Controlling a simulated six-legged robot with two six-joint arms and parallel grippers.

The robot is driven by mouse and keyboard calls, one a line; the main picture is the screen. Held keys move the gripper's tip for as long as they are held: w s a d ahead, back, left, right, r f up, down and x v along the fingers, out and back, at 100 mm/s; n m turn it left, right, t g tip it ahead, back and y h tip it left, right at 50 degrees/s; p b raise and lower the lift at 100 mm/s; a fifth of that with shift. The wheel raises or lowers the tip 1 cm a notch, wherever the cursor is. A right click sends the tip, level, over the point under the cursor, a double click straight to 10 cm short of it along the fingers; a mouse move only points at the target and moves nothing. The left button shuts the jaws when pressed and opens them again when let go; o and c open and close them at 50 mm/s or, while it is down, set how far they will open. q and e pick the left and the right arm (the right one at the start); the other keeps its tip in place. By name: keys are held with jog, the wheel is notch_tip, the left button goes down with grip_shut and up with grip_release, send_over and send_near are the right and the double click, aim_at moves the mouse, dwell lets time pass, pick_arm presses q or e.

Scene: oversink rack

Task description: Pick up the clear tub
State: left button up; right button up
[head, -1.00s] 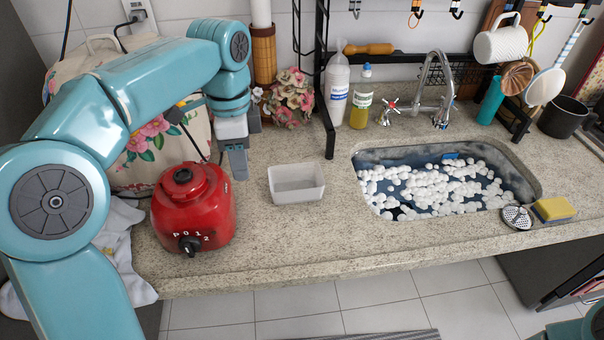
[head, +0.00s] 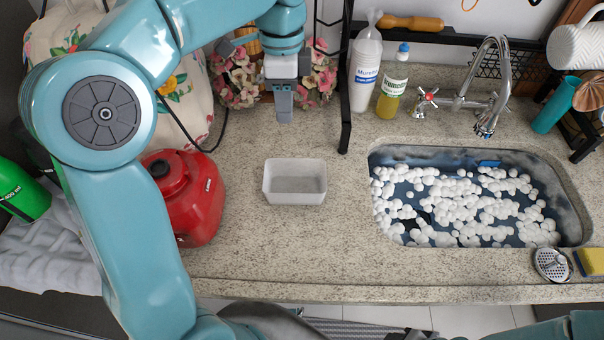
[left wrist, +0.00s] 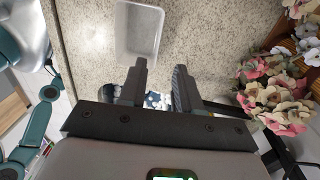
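The clear tub (head: 295,182) is a small, open, whitish see-through box. It sits upright and looks empty on the speckled counter, left of the sink. My left gripper (head: 284,108) is above the counter, behind the tub and apart from it, with its fingers pointing down. In the left wrist view the tub (left wrist: 140,32) is at the top, beyond the fingertips. The two fingers of the left gripper (left wrist: 162,75) stand apart with nothing between them. My right gripper does not show; only a bit of my teal arm is at the lower right of the head view.
The sink (head: 480,243) with white foam balls is to the right. A black rack post (head: 346,80), bottles (head: 392,85) and flowers (head: 240,85) are behind. The counter around the tub is clear.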

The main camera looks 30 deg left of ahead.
pick_arm(q)
jog(key=b, duration=0.2)
send_over(290, 159)
jog(key=f, duration=1)
jog(key=shift+s+a, duration=0.15)
jog(key=shift+a, duration=0.2)
jog(key=shift+d+f, duration=0.2)
jog(key=shift+f, duration=0.35)
jog(key=f, duration=0.5)
jog(key=shift+w+d+f, duration=0.1)
jog(key=shift+w+d, duration=0.1)
jog(key=shift+s, duration=0.1)
grip_shut()
